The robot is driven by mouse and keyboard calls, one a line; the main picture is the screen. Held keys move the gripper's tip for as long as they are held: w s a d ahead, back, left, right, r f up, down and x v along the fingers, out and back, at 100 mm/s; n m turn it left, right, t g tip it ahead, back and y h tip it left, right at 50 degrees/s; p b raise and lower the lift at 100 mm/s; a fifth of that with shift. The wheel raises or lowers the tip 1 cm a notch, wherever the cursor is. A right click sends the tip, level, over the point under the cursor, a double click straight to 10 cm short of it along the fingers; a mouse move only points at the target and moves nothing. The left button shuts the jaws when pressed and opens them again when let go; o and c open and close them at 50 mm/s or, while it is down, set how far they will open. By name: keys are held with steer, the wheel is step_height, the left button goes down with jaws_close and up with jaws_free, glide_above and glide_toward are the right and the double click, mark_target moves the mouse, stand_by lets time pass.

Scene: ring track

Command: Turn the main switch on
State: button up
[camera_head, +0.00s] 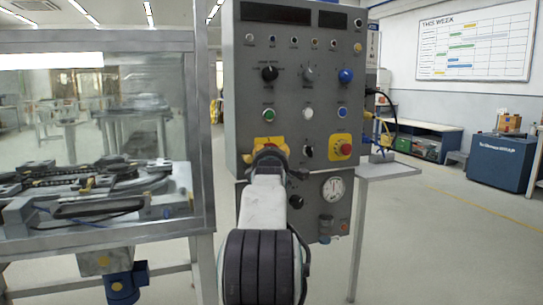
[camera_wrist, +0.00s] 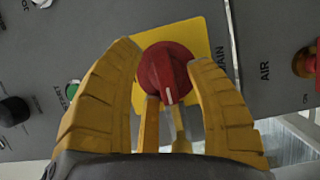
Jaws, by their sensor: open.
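The main switch is a round red knob (camera_wrist: 168,72) on a yellow plate (camera_wrist: 198,30), with part of a label ending in "AIN" beside it. A white mark on the knob points towards the bottom of the wrist view. My gripper (camera_wrist: 166,58) has its two yellow fingers apart, one on each side of the knob. I cannot tell whether they touch it. In the head view my gripper (camera_head: 270,155) is in front of the grey control panel (camera_head: 250,85) and hides most of the knob.
A red button on a yellow plate (camera_head: 342,148) is to the right of the switch. Several knobs and buttons are above it, with a gauge (camera_head: 333,188) below right. A glass-sided machine (camera_head: 95,150) stands close on the left. Open floor lies on the right.

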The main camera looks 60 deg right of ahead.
steer(key=shift+a, duration=0.1)
jaws_close()
steer(key=shift+r, duration=0.15)
steer(key=shift+m+g+y+p, duration=0.5)
steer(key=shift+m+p, duration=1)
